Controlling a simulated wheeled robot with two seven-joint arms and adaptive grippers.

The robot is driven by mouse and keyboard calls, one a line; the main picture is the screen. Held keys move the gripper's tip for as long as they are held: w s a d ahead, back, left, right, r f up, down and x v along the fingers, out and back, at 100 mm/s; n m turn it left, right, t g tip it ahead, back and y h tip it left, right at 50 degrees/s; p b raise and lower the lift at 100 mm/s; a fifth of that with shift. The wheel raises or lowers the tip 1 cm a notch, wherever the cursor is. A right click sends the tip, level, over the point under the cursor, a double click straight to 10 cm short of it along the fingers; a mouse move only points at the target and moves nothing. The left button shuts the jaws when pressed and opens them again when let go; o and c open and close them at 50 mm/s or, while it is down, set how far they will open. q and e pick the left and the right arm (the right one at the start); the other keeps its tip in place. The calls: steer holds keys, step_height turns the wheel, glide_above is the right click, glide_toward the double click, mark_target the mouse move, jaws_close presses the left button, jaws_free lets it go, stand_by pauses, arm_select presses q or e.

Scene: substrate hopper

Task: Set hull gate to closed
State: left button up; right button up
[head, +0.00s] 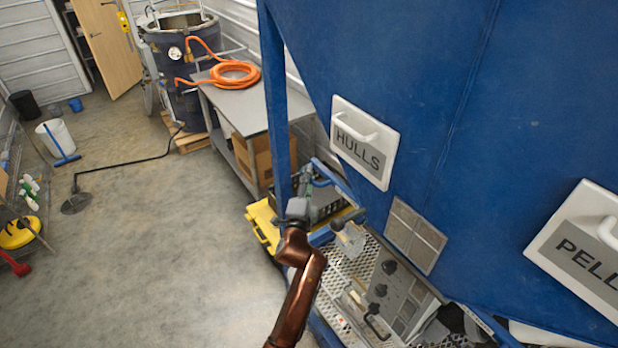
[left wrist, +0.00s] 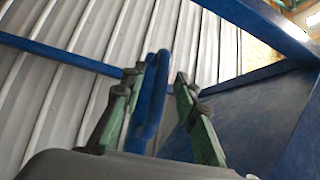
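The blue hopper (head: 420,90) fills the right of the head view and carries a white HULLS plate (head: 362,142) with a raised white handle. My left gripper (head: 318,180) is below and left of that plate, near blue bars. In the left wrist view, my left gripper (left wrist: 160,108) is open, with green-padded fingers either side of a long blue looped handle (left wrist: 152,95). The handle is close to the left finger, and a gap shows to the right finger. I cannot tell for certain whether this handle belongs to the hull gate.
A PELL-lettered plate (head: 585,245) is on the hopper at right. Below is a perforated metal platform (head: 350,275) with a control box (head: 395,300). A grey table (head: 240,105) with an orange hose (head: 235,75) stands behind.

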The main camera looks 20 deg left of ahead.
arm_select(q)
steer(key=shift+c, duration=0.5)
jaws_close()
